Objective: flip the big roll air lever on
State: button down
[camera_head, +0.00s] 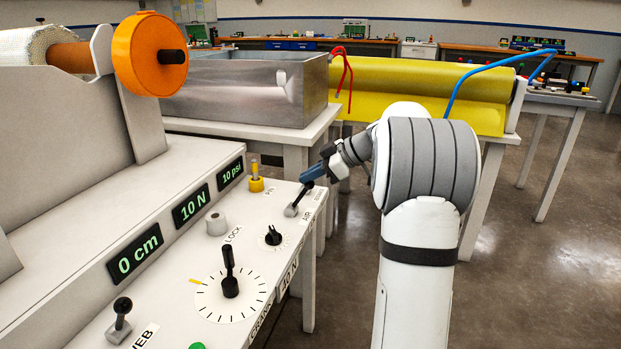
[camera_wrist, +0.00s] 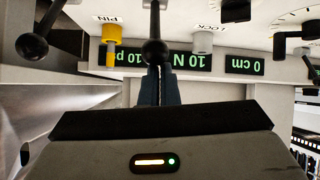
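The air lever (camera_head: 291,210) stands on the sloping white panel beside the AIR label, near its far right corner. In the head view it leans toward the right, and its top end is hidden by my gripper. My gripper (camera_head: 309,174) is at that top end. In the wrist view the lever's black ball (camera_wrist: 155,50) is right at the tips of my blue fingers (camera_wrist: 157,72). The fingers are close together with only a thin line between them, and the ball sits ahead of them. Whether they touch it is hard to tell.
The yellow pin (camera_head: 256,183), grey LOCK knob (camera_head: 216,223), small black knob (camera_head: 273,236), crank dial (camera_head: 230,286) and WEB lever (camera_head: 121,318) share the panel. Displays (camera_head: 191,204) read 0 cm, 10 N and 10 psi. Another black ball lever (camera_wrist: 32,47) shows in the wrist view. Floor right is clear.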

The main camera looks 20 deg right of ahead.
jog(key=shift+s+d+f, duration=0.15)
jog(key=shift+d+f, duration=0.15)
jog(key=shift+f, duration=0.1)
jog(key=w+a+r, duration=0.1)
jog(key=a+r, duration=0.2)
jog(key=r, duration=0.1)
jog(key=s+d+r+p, duration=0.3)
jog(key=s+d, duration=0.2)
jog(key=d, duration=0.2)
jog(key=shift+d+r, duration=0.2)
jog(key=shift+d, duration=0.05)
jog(key=shift+s, duration=0.1)
